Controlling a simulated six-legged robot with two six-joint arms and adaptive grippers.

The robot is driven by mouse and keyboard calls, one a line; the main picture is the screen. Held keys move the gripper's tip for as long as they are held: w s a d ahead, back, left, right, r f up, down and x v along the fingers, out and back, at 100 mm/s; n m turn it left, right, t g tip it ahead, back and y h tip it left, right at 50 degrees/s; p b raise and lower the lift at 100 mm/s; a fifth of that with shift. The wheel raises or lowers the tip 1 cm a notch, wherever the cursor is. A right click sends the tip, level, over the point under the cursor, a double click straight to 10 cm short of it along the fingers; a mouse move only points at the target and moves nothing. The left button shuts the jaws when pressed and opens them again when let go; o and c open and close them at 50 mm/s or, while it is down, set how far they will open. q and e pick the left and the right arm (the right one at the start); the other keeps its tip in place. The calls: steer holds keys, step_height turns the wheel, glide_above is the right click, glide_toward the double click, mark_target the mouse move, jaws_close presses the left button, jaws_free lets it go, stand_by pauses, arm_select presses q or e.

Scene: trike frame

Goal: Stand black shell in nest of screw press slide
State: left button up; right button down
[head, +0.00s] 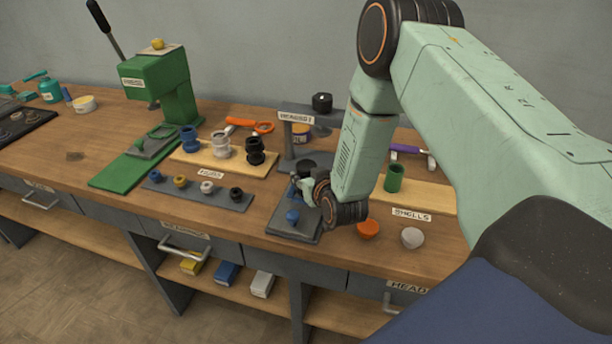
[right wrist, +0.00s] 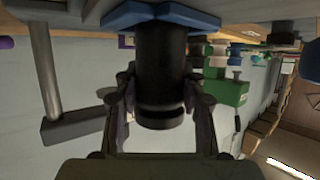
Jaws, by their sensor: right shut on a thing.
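The black shell (right wrist: 160,75) is a dark upright cylinder between the fingers of my right gripper (right wrist: 157,105), which is shut on it. In the inverted right wrist view its lower end meets a blue nest (right wrist: 125,17); I cannot tell if it is fully seated. My left gripper is not in view.
A green shell (head: 394,178) stands on the wooden shells board (head: 433,197) to the right. Orange (head: 367,229) and white (head: 412,237) rounded pieces lie near the front edge. A grey strip (head: 220,202) of small parts and a green press (head: 160,85) are left.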

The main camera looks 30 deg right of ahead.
steer(key=shift+f, duration=0.1)
steer(key=c, duration=0.7)
jaws_free()
steer(key=shift+s+f, duration=0.1)
steer(key=shift+s, duration=0.05)
steer(key=v, duration=1.2)
steer(key=shift+a, duration=0.1)
